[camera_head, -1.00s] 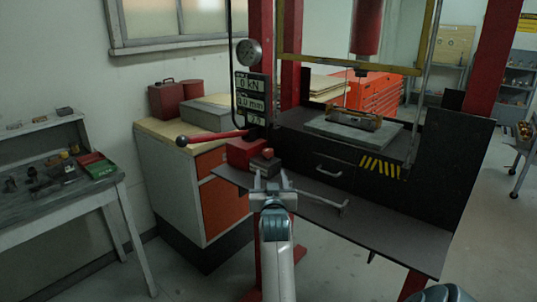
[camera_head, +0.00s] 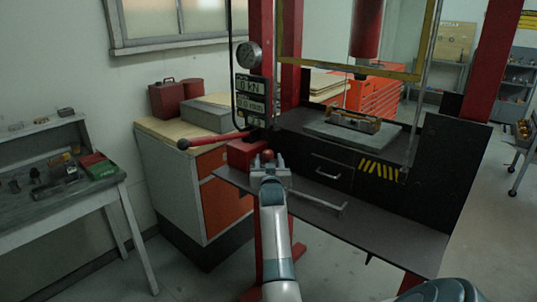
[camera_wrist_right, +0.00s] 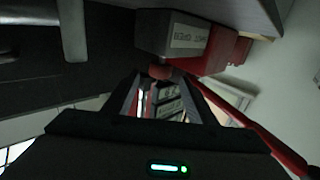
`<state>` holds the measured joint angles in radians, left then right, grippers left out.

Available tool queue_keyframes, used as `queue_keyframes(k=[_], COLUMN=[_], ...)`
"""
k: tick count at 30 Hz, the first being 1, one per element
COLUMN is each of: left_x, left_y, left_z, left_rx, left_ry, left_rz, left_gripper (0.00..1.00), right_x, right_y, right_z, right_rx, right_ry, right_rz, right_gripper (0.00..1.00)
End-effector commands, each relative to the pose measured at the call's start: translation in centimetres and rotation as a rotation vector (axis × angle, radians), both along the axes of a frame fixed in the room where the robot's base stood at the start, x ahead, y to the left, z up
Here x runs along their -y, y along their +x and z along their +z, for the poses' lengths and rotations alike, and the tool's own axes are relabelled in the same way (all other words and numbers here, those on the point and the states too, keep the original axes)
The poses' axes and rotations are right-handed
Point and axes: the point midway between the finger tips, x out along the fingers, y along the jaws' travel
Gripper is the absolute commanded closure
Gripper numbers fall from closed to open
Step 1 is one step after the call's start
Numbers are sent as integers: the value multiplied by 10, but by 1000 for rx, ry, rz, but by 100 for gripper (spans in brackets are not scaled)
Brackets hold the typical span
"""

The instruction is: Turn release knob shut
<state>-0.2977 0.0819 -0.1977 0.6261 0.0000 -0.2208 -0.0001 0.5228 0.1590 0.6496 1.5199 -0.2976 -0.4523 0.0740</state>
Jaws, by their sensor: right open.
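The release knob (camera_head: 268,155) is a small round red knob at the front of the red pump block (camera_head: 243,156), below the gauge. My right gripper (camera_head: 269,168) is open just in front of the knob, its two fingers pointing at it. In the right wrist view the knob (camera_wrist_right: 160,72) shows just beyond the open fingertips (camera_wrist_right: 160,85), with a labelled grey block beside it. I cannot tell whether the fingers touch it. My left gripper is out of view.
A red pump lever (camera_head: 212,139) with a dark ball end sticks out left of the block. A metal bar handle (camera_head: 318,199) lies along the shelf to the right. The press ram (camera_head: 367,30) hangs above a specimen (camera_head: 355,121) on a grey plate.

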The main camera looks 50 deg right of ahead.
Motion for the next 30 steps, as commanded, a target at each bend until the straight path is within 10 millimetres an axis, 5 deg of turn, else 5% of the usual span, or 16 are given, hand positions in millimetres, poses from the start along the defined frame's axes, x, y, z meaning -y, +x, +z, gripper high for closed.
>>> queue_keyframes(k=[9,23,28,30], left_x=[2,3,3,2], left_y=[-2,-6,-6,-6], left_z=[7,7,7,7], left_rx=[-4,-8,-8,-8], left_ry=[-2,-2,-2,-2], left_rz=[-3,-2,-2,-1], left_gripper=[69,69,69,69], right_x=[22,26,26,26], right_y=[22,27,27,27], right_z=[0,0,0,0], right_rx=[-2,-1,-1,-1], right_ry=[1,0,0,0], right_rz=[-1,0,0,0], right_gripper=[49,49,90,90])
